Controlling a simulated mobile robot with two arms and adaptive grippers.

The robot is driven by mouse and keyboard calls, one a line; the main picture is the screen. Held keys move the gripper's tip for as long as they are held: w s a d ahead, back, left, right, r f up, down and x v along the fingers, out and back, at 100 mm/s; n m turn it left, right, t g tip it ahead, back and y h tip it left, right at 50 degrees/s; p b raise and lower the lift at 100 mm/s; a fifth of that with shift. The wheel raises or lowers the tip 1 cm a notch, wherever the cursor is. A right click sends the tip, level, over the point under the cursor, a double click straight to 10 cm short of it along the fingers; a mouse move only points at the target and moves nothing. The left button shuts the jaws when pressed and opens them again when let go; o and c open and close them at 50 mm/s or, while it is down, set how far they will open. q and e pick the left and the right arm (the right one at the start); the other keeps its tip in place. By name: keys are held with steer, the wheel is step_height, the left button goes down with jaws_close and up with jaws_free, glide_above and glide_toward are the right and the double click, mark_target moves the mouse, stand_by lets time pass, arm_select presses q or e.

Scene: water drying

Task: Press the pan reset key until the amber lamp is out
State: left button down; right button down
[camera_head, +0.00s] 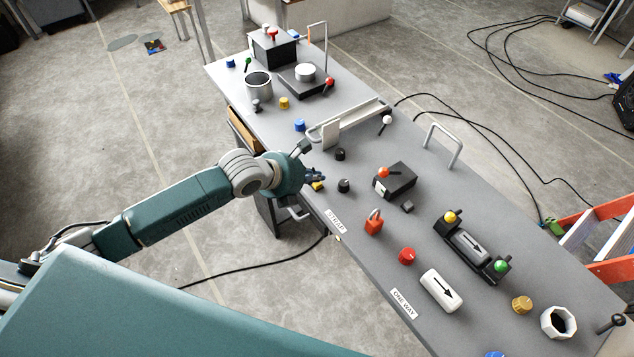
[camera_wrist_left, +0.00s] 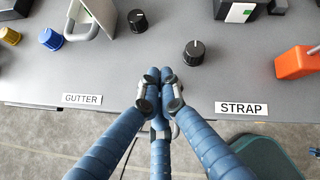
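My left gripper (camera_head: 316,175) is over the table's near edge; in the left wrist view its blue fingers (camera_wrist_left: 162,82) are together with nothing between them, between the GUTTER label (camera_wrist_left: 82,99) and the STRAP label (camera_wrist_left: 241,108). A black knob (camera_head: 344,186) stands just beyond the fingertips, apart from them; it also shows in the wrist view (camera_wrist_left: 193,53). An amber dome (camera_head: 450,216) sits on a black stand farther right, with a green dome (camera_head: 502,265) at its other end. I cannot tell which part is the pan reset key, or whether the amber dome is lit. My right gripper is out of view.
Around the gripper are a second black knob (camera_head: 340,154), a blue knob (camera_head: 300,125), a black box with a red-tipped lever (camera_head: 395,180) and a red padlock (camera_head: 374,222). A pale gutter (camera_head: 350,122) lies behind. Bare grey table (camera_head: 330,207) separates several parts.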

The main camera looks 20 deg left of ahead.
mark_target(315, 185)
arm_select(q)
steer(key=shift+f+b, duration=0.3)
steer(key=shift+f, duration=0.2)
stand_by(0.6)
steer(key=shift+r, duration=0.1)
steer(key=shift+r+p, duration=0.8)
steer(key=shift+p, duration=0.05)
step_height(315, 185, up, 5)
steer(key=p, duration=0.4)
steer(key=shift+r+p, duration=0.1)
steer(key=shift+p, duration=0.25)
stand_by(0.5)
